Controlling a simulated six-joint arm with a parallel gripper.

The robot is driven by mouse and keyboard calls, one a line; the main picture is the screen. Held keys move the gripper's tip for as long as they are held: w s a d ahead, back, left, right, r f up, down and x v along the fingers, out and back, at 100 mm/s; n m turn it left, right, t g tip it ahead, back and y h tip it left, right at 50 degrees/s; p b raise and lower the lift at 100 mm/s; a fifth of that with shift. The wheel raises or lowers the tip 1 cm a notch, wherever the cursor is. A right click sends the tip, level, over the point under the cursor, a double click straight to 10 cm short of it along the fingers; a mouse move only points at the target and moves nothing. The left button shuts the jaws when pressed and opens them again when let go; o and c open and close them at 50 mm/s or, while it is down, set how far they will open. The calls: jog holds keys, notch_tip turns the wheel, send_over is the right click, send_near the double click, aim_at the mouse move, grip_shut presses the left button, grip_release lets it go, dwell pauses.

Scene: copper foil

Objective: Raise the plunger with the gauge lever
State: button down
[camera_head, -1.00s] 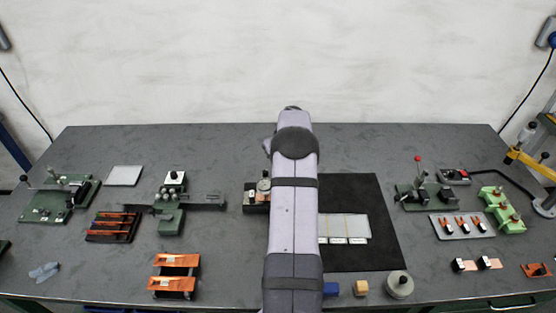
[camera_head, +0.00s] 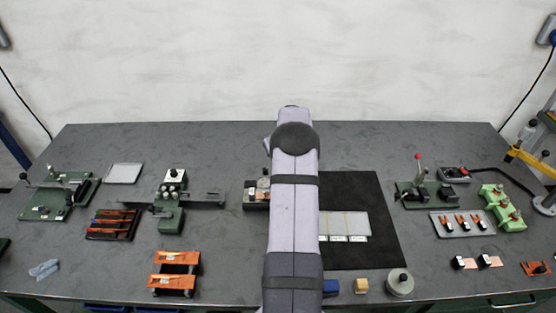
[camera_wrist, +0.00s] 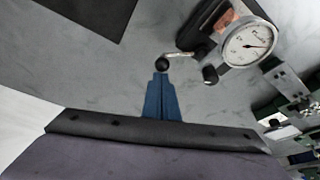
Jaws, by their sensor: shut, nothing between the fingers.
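The gauge (camera_wrist: 249,43) shows in the wrist view, with a round white dial and a needle, on a dark base. A lever with a black ball knob (camera_wrist: 162,66) reaches out from the gauge's side. My gripper (camera_wrist: 161,76) has blue fingers, which are shut and empty. Their tips appear right at the ball knob; I cannot tell whether they touch it. A second dark knob (camera_wrist: 210,74) sits below the dial. In the head view the gauge (camera_head: 263,184) is partly hidden behind my arm. The plunger's position cannot be made out.
A black mat (camera_head: 375,215) with pale sheets lies right of my arm. A green fixture with a long bar (camera_head: 190,198) stands to the left. Orange racks (camera_head: 174,270) sit at the front left, and a red-knobbed lever press (camera_head: 425,190) stands at the right.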

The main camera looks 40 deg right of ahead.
jog(key=shift+s+m, duration=0.2)
jog(key=shift+m, duration=0.1)
jog(key=m, duration=0.1)
jog(key=s+m+b, duration=0.1)
jog(key=s+m+h, duration=0.1)
jog(key=shift+a+f+g, duration=0.1)
jog(key=shift+a+g, duration=0.15)
jog(key=shift+g, duration=0.15)
jog(key=s+m+b, duration=0.1)
jog(key=m, duration=0.1)
jog(key=a+m+h+b, duration=0.1)
jog(key=shift+s+m+g, duration=0.4)
jog(key=shift+s+m+b, duration=0.2)
jog(key=shift+m+b, duration=0.1)
jog(key=shift+b, duration=0.05)
jog(key=shift+s+a+b, duration=0.5)
jog(key=shift+b, duration=0.1)
jog(key=shift+s+a, duration=0.1)
